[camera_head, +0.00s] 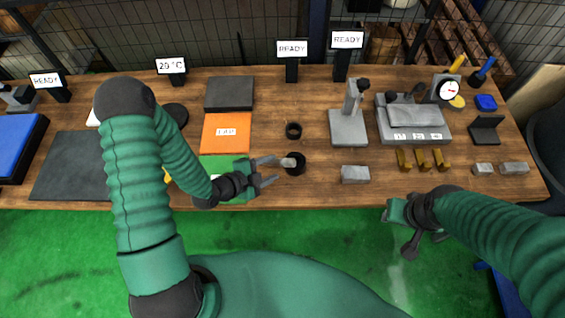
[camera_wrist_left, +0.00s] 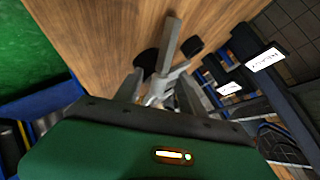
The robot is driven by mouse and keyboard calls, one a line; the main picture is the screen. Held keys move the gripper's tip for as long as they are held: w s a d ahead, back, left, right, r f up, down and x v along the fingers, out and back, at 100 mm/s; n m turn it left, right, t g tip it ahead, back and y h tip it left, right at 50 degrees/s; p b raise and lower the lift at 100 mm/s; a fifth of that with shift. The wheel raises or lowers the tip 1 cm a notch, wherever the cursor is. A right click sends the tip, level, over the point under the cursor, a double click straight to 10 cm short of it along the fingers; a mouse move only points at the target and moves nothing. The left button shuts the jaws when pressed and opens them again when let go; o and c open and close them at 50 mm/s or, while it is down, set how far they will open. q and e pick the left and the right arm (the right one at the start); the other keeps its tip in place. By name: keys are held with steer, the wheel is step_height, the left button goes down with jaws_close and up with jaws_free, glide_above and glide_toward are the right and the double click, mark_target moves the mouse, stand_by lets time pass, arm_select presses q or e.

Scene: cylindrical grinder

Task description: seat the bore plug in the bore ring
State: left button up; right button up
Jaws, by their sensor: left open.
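A grey metal piece, which looks like the bore plug (camera_head: 288,162), is at the near dark ring (camera_head: 297,169), its pale end against or over the ring's left side. I cannot tell whether it is inside the opening. In the left wrist view the grey bar (camera_wrist_left: 169,42) stands out past the fingers, beside the dark ring (camera_wrist_left: 144,63). My left gripper (camera_head: 273,170) is open just left of the ring, its fingers pointing right; it also shows in the left wrist view (camera_wrist_left: 160,88). My right gripper (camera_head: 396,213) is off the front edge; its jaws are unclear.
Another dark ring (camera_head: 293,131) stands behind. A grey block (camera_head: 355,174) lies to the right, with a grey stand (camera_head: 348,127) behind it. An orange pad (camera_head: 227,132) and a green mat (camera_head: 218,163) lie left. Bare wood separates the ring and block.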

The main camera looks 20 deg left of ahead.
mark_target(277, 164)
arm_select(q)
steer(key=w+f, duration=0.1)
steer(key=w+f+p, duration=0.1)
steer(key=w, duration=0.1)
steer(key=shift+a+f, duration=0.15)
steer(key=shift+f, duration=0.1)
steer(key=shift+w+f, duration=0.2)
steer(key=shift+w, duration=0.1)
steer(key=shift+d, duration=0.55)
steer(key=shift+d+r, duration=0.1)
steer(key=shift+d, duration=0.3)
steer(key=c, duration=0.4)
steer(key=shift+c, duration=1.4)
steer(key=shift+a, duration=0.2)
steer(key=shift+c, duration=1.2)
steer(key=shift+a, duration=0.45)
jaws_close()
steer(key=shift+s+d, duration=0.1)
steer(key=shift+d, duration=0.25)
arm_select(e)
steer(key=shift+s+a+r, duration=0.15)
steer(key=shift+a+r, duration=0.4)
steer(key=shift+r, duration=0.05)
